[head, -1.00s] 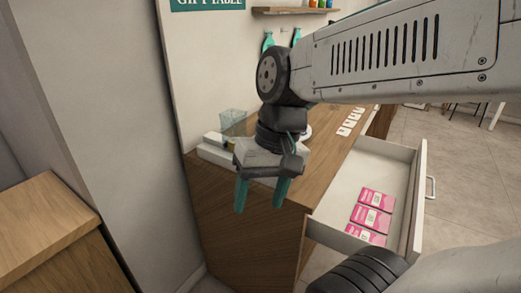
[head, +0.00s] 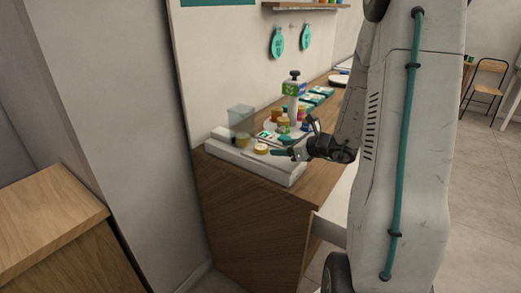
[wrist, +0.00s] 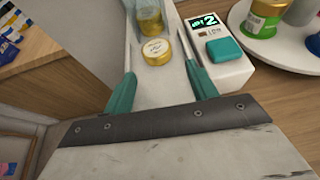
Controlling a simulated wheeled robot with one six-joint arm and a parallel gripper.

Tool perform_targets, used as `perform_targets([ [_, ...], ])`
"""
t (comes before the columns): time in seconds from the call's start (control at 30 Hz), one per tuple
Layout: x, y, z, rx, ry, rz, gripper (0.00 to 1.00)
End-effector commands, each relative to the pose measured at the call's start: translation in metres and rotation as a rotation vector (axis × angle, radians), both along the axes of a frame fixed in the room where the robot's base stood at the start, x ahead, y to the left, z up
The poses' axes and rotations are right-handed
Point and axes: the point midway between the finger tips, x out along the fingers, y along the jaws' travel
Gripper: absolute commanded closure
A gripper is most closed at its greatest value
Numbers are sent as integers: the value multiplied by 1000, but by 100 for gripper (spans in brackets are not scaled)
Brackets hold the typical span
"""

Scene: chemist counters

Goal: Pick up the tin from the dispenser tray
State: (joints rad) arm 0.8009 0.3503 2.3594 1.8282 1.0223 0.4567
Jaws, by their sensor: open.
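In the head view the tin (head: 261,149) sits in the tray, just left of my gripper (head: 284,153). In the wrist view my gripper (wrist: 160,72) is open and empty.
A white unit with a green display (wrist: 204,22) and teal button stands right of the tray. A round white turntable (wrist: 268,45) with bottles is further right. A pump bottle (head: 294,88) and flat boxes stand along the wooden counter (head: 250,200). A wall rises behind.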

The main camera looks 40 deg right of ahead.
Motion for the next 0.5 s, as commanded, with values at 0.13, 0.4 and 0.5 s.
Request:
perform_targets([
  [0.13,16,7,-7,1,1,5,42],
  [0.4,49,21,-21,-1,0,7,42],
  [0.5,57,24,-25,-2,-1,6,42],
])
